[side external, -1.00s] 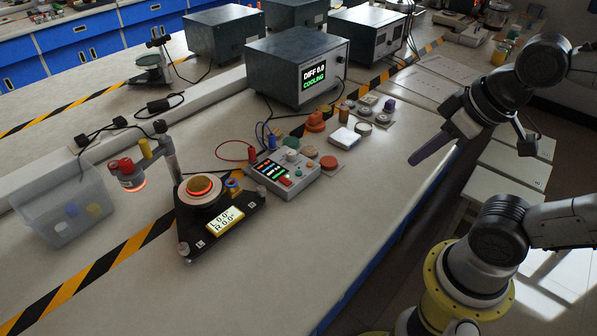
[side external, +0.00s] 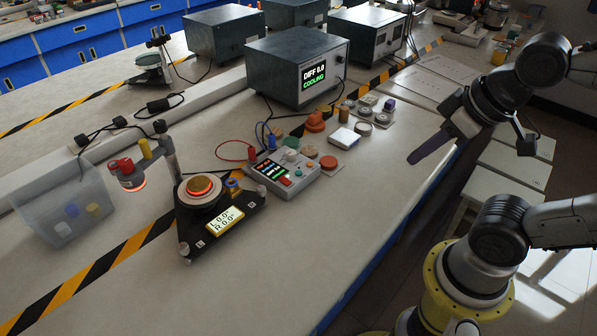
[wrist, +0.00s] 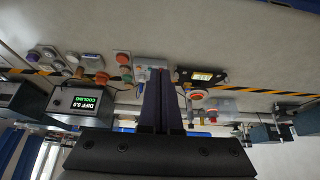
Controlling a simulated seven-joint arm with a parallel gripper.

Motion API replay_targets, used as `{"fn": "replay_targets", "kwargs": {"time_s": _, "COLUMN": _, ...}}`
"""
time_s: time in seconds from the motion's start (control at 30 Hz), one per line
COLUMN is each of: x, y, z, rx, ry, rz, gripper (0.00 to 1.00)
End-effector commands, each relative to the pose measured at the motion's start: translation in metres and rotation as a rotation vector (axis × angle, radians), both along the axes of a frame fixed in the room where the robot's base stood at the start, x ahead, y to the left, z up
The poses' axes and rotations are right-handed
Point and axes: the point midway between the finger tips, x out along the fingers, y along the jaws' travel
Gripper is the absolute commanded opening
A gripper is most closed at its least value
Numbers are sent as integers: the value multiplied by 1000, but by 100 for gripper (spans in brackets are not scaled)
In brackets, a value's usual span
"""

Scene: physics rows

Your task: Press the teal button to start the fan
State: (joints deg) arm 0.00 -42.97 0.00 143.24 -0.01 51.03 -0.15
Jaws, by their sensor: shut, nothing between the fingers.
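My gripper (side external: 412,161) is shut and empty, above the right edge of the bench, clear of everything. Its long dark fingers also show in the wrist view (wrist: 162,72), pressed together. A small control box (side external: 283,180) with a lit panel, red buttons and small knobs lies on the bench, left of my gripper and apart from it. The teal button is too small to pick out surely among its controls. A black stand (side external: 222,222) with a glowing orange ring and a yellow readout stands left of the box. I cannot tell which thing is the fan.
A dark instrument (side external: 297,70) reading "DIFF 0.0 COOLING" stands behind the control box. Orange and red knobs and a white block (side external: 343,138) lie right of it. A clear bin (side external: 62,205) is at left. The bench between gripper and box is clear.

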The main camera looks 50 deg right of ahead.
Motion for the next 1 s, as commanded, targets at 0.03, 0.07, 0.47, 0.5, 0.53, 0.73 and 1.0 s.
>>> {"fn": "replay_targets", "kwargs": {"time_s": 0.03, "x": 3, "y": -1, "z": 2, "rx": -5, "ry": -18, "rz": 3, "gripper": 0}}
{"fn": "replay_targets", "kwargs": {"time_s": 0.07, "x": 7, "y": -2, "z": 4, "rx": -12, "ry": -35, "rz": 6, "gripper": 0}}
{"fn": "replay_targets", "kwargs": {"time_s": 0.47, "x": 136, "y": -36, "z": 69, "rx": -394, "ry": -422, "rz": 220, "gripper": 0}}
{"fn": "replay_targets", "kwargs": {"time_s": 0.5, "x": 153, "y": -37, "z": 71, "rx": -433, "ry": -446, "rz": 262, "gripper": 0}}
{"fn": "replay_targets", "kwargs": {"time_s": 0.53, "x": 165, "y": -36, "z": 71, "rx": -459, "ry": -461, "rz": 296, "gripper": 0}}
{"fn": "replay_targets", "kwargs": {"time_s": 0.73, "x": 235, "y": -26, "z": 46, "rx": -563, "ry": -515, "rz": 537, "gripper": 0}}
{"fn": "replay_targets", "kwargs": {"time_s": 1.0, "x": 284, "y": -15, "z": -38, "rx": -529, "ry": -473, "rz": 799, "gripper": 0}}
